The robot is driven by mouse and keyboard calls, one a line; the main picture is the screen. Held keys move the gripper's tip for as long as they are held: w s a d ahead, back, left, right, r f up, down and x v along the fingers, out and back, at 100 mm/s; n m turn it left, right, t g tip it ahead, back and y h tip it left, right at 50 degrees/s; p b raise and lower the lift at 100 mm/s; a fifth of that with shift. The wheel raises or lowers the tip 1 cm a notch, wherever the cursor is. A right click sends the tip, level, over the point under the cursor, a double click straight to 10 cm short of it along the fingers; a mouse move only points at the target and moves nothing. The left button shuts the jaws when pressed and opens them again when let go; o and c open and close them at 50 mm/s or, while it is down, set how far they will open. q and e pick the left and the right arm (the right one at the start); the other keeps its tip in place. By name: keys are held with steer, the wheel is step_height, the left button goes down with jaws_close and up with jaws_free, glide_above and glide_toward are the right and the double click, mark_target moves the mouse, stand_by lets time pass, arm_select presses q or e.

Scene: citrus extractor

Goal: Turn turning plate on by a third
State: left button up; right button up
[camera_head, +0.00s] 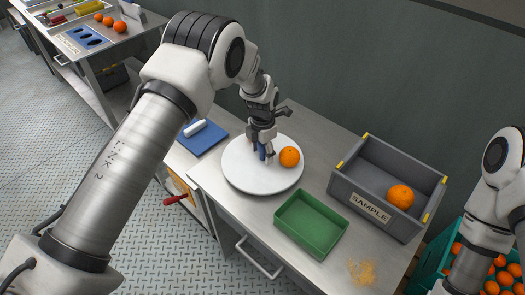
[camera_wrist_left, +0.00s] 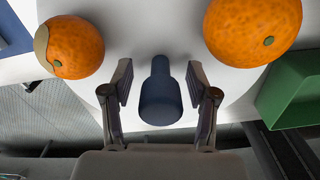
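The turning plate (camera_head: 240,178) is a white round disc on the metal table, and it fills much of the left wrist view (camera_wrist_left: 150,35). A dark blue knob (camera_wrist_left: 160,95) stands up from it. My left gripper (camera_head: 266,152) is low over the plate. Its fingers are open, one on each side of the knob, with gaps showing on both sides. One orange (camera_head: 289,156) is on the plate right of the gripper. The left wrist view shows two oranges there, one with a brown patch (camera_wrist_left: 75,48) and one plain (camera_wrist_left: 252,28). My right gripper is out of view.
A green tray (camera_head: 310,224) stands close to the plate's near right. A grey SAMPLE crate (camera_head: 376,160) with an orange (camera_head: 400,196) stands further right. A blue board (camera_head: 203,138) with a white item (camera_head: 195,128) lies left of the plate. A wall is behind.

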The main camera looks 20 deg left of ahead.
arm_select(q)
step_height(320, 180, up, 12)
stand_by(0.4)
